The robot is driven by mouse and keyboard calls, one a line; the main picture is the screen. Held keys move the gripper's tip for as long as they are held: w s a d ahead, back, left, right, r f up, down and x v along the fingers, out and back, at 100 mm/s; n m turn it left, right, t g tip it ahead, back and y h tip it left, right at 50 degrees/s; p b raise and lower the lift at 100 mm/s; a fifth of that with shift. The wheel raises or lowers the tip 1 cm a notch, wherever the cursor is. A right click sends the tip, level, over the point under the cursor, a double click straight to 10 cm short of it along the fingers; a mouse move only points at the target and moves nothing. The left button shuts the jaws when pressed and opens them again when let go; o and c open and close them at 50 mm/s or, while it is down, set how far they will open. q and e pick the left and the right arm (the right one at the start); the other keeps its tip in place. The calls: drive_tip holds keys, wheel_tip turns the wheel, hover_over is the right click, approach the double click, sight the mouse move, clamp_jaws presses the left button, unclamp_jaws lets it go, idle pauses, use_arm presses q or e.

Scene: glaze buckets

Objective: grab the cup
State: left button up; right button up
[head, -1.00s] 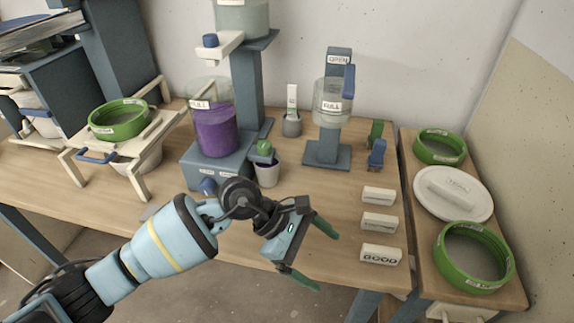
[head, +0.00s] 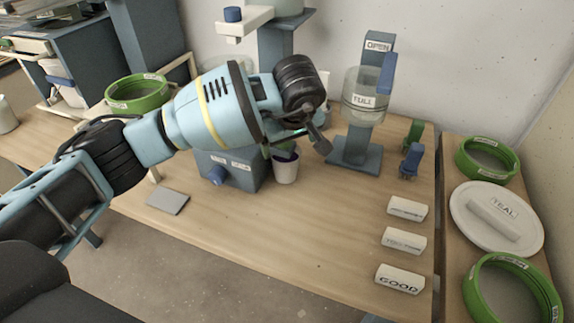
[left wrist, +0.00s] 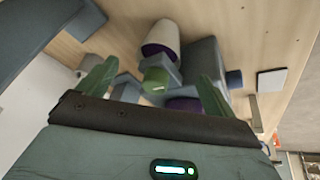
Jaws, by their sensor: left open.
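The cup (head: 286,168) is small and white with dark purple inside. My right gripper is not in view.
The dispenser base (head: 228,172) stands close beside the cup. A clear jar (head: 364,100) on a blue-grey stand is to the right. Several white label blocks (head: 403,240) lie at the table's right. A grey slab (head: 168,201) lies front left. The table's front middle is clear.

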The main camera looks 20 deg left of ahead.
sight(289, 150)
use_arm(q)
drive_tip(key=shift+x, duration=3.3)
drive_tip(key=shift+w+r, duration=0.1)
drive_tip(key=shift+w, duration=0.05)
drive_tip(key=c, duration=1.6)
drive_tip(key=shift+r+p, duration=0.2)
drive_tip(key=shift+p, duration=0.1)
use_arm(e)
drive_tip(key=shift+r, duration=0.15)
use_arm(q)
drive_tip(key=shift+s+d+f+p, duration=0.1)
drive_tip(key=shift+s+d+p, duration=1.6)
drive_tip(key=shift+s+d, duration=3.35)
drive_tip(key=shift+s+d+p, duration=1.7)
drive_tip(key=shift+s+d, duration=0.15)
drive_tip(key=shift+s, duration=6.3)
drive_tip(key=shift+s+d+f+p, duration=0.1)
drive_tip(key=shift+s+d+p, duration=1.6)
drive_tip(key=shift+s+d, duration=3.35)
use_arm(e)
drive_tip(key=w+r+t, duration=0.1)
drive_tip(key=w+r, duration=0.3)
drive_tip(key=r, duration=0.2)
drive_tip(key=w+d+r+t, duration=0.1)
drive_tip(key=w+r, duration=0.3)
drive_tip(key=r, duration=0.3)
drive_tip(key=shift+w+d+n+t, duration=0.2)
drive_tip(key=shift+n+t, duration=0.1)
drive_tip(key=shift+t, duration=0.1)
